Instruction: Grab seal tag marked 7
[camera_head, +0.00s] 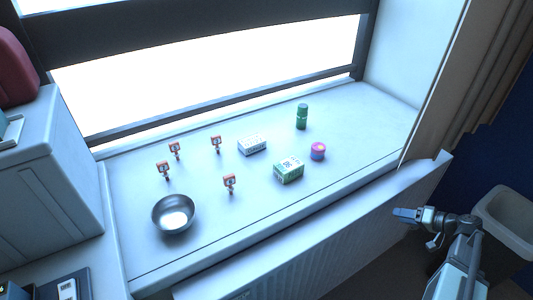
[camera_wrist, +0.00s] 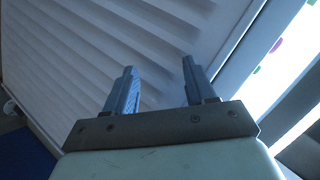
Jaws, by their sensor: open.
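Several small red-and-white seal tags stand on the white window sill: one at the upper left (camera_head: 175,150), one at the upper middle (camera_head: 216,143), one at the left (camera_head: 164,169) and one nearer the front (camera_head: 229,183). Their marks are too small to read, so I cannot tell which one is 7. My gripper (camera_head: 404,214) is off the sill at the right, beyond its front edge and apart from every tag. In the wrist view my gripper (camera_wrist: 157,85) has its fingers spread with nothing between them, facing a white slatted panel.
On the sill (camera_head: 350,115) are a metal bowl (camera_head: 174,214), a white box (camera_head: 252,145), a green-and-white box (camera_head: 288,170), a purple-and-pink round container (camera_head: 318,151) and a green cylinder (camera_head: 302,117). A curtain (camera_head: 455,80) hangs at the right. A bin (camera_head: 507,215) stands below it. A white cabinet (camera_head: 50,190) borders the left.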

